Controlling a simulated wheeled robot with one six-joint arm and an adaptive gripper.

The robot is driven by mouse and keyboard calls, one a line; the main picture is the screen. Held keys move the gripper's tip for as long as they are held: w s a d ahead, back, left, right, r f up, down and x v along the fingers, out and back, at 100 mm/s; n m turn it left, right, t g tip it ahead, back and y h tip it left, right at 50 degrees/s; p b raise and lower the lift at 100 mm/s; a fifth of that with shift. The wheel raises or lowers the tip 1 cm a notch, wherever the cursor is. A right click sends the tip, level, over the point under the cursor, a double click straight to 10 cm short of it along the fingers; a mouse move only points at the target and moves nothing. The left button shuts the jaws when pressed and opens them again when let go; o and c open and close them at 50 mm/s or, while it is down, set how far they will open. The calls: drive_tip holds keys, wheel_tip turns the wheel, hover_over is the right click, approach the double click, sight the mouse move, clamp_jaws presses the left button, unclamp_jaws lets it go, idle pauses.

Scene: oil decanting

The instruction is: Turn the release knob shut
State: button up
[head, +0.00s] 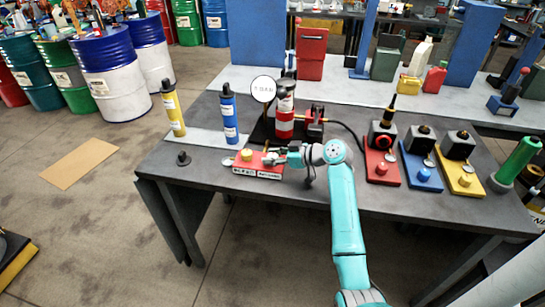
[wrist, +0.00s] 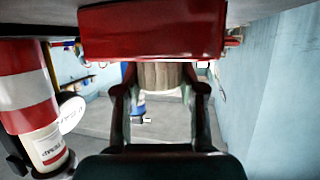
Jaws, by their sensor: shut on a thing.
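The release knob (wrist: 160,76) is a ridged tan piece in the wrist view, between my two fingers. It sits against a red block (wrist: 150,30) that fills the top of that view. In the head view the low red block (head: 258,168) with white labels lies near the table's front edge. A yellow cap (head: 246,155) stands on its left part. My gripper (head: 272,159) reaches in from the right, low over the block, and is shut on the knob. In the wrist view my gripper (wrist: 160,95) shows a finger on each side. The knob's turn angle cannot be told.
A red-and-white cylinder (head: 285,118) and a round white sign (head: 263,88) stand just behind. Yellow (head: 173,108) and blue (head: 229,115) cylinders stand to the left. Red, blue and yellow stations (head: 383,168) line the table's right. The front-left tabletop is mostly clear.

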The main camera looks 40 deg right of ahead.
drive_tip(key=shift+f+n+g, duration=0.1)
drive_tip(key=shift+n+g, duration=0.2)
drive_tip(key=o, duration=1.2)
drive_tip(key=shift+c, duration=0.2)
drive_tip(key=v, duration=1.2)
drive_tip(key=shift+f, duration=0.15)
drive_tip(key=shift+d, duration=0.15)
